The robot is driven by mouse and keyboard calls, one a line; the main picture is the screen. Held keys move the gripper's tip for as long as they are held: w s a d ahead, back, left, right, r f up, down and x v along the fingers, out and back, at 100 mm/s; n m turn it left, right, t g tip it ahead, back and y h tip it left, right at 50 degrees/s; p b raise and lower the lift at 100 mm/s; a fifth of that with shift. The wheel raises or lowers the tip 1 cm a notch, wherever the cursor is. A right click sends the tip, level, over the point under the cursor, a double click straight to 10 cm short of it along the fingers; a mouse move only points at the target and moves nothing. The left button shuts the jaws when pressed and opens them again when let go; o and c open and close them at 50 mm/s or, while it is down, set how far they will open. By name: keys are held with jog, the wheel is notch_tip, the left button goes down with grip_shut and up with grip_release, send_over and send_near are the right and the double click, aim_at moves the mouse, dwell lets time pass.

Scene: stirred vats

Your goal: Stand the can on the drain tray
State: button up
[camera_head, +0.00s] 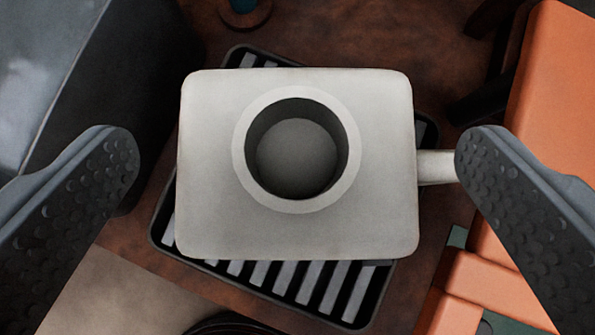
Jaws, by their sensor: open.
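The can (210,150) is a pale grey-white rectangular body with a round open neck, seen from above. A short pale stub (436,167) sticks out from its right side. It covers much of the black slatted drain tray (157,234), whose dark rim and light slats show around it. The can looks upright over the tray; its underside and contact are hidden. My gripper (298,165) is open, with one dark dimpled finger left of the can and the other right, near the end of the stub. A gap shows between the left finger and the can.
An orange block-like structure (555,95) stands at the right, with more orange parts at the lower right. A dark grey, glossy-topped body (60,70) fills the upper left. A small round brown item (245,12) is at the top. Brown surface (345,30) shows between them.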

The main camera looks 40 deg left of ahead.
jog(key=v, duration=0.7)
jog(key=shift+s+d+r, duration=0.15)
jog(key=shift+s+r, duration=0.1)
jog(key=s+d+r+m+t+h, duration=0.1)
jog(key=s+d+r+m+t, duration=0.15)
jog(key=s+d+r, duration=0.4)
jog(key=s+d+r+m+t+h, duration=0.1)
jog(key=s+d+r+m+t, duration=0.2)
jog(key=d, duration=0.7)
jog(key=s+d+m+t+h, duration=0.1)
jog(key=s+d+t+h, duration=0.1)
jog(key=s+d, duration=0.3)
jog(key=s+d+r+m+t+h, duration=0.1)
jog(key=s+d+t, duration=0.2)
jog(key=s, duration=0.8)
jog(key=d, duration=0.2)
jog(key=shift+s+d+r+h, duration=0.3)
jog(key=shift+h, duration=0.1)
jog(key=shift+a+m, duration=0.1)
jog(key=shift+m, duration=0.15)
